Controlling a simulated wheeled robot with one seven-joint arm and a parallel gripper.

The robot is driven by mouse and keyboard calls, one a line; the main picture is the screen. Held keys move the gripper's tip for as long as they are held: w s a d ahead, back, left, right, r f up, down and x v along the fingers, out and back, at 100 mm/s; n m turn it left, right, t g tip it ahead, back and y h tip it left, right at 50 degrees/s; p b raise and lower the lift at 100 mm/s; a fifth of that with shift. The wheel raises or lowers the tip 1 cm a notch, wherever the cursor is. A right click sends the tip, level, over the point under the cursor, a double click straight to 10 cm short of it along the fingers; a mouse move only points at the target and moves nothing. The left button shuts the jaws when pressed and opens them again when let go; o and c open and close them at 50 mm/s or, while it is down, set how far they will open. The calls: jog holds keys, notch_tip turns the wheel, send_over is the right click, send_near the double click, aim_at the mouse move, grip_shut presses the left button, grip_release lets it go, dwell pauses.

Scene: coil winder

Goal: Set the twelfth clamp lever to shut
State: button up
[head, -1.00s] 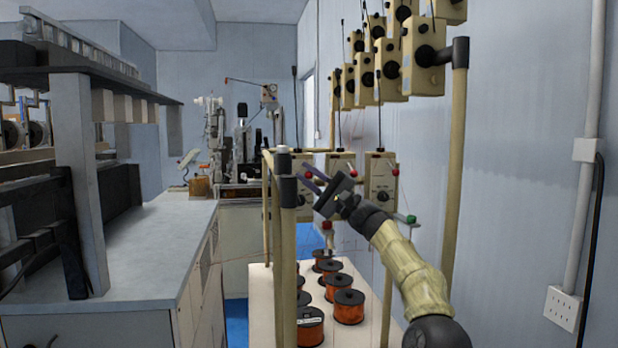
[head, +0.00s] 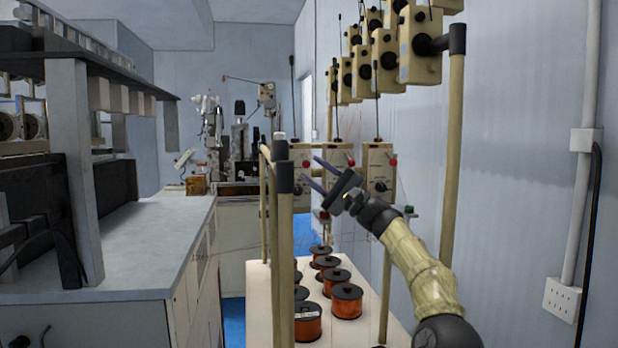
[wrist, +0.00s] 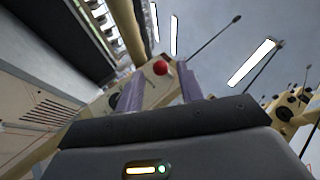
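My gripper (head: 312,170) is open, its two purple-grey fingers pointing left toward the row of cream tension boxes. In the wrist view (wrist: 158,88) a red ball knob (wrist: 160,68) on a cream box shows between the fingertips, with nothing gripped. In the head view red knobs show on the right box (head: 393,162) and the middle box (head: 351,162). Below the boxes are a red-tipped part (head: 321,214) and a green knob (head: 408,210). I cannot tell which of these is the twelfth clamp lever, nor whether it is shut.
Copper wire spools (head: 347,302) stand on a white table (head: 262,300) below my arm. A cream post (head: 285,240) stands left of the gripper and another (head: 453,150) to the right. More boxes (head: 420,48) hang above. A grey bench (head: 150,240) lies left.

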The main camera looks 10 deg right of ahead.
jog(key=b+v, duration=0.6)
jog(key=v, duration=0.3)
